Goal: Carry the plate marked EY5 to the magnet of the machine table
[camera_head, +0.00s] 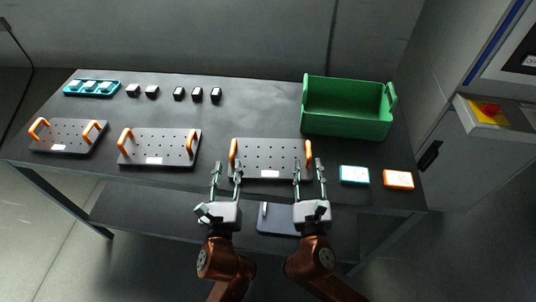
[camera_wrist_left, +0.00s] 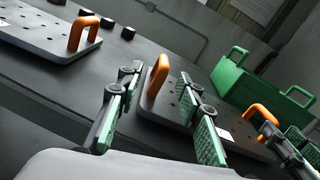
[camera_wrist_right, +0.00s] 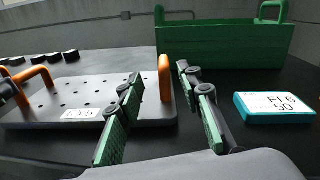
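A dark plate (camera_head: 271,160) with rows of holes and two orange handles lies on the table in front of my grippers. Its white label (camera_wrist_right: 80,114) is blurred in the right wrist view and seems to read EY5. My left gripper (camera_head: 227,168) is open and empty, just short of the left handle (camera_wrist_left: 157,75), which shows between its fingers. My right gripper (camera_head: 308,168) is open and empty, just short of the right handle (camera_wrist_right: 164,78), also seen between its fingers. No magnet of the machine table can be made out.
Two similar handled plates, one in the middle (camera_head: 160,146) and one at left (camera_head: 68,135), lie on the table. A green bin (camera_head: 346,127) stands behind right; a cyan box (camera_head: 354,174) and an orange box (camera_head: 398,179) lie right. Small black blocks and a teal tray (camera_head: 92,94) are at back left. A machine panel (camera_head: 490,112) stands far right.

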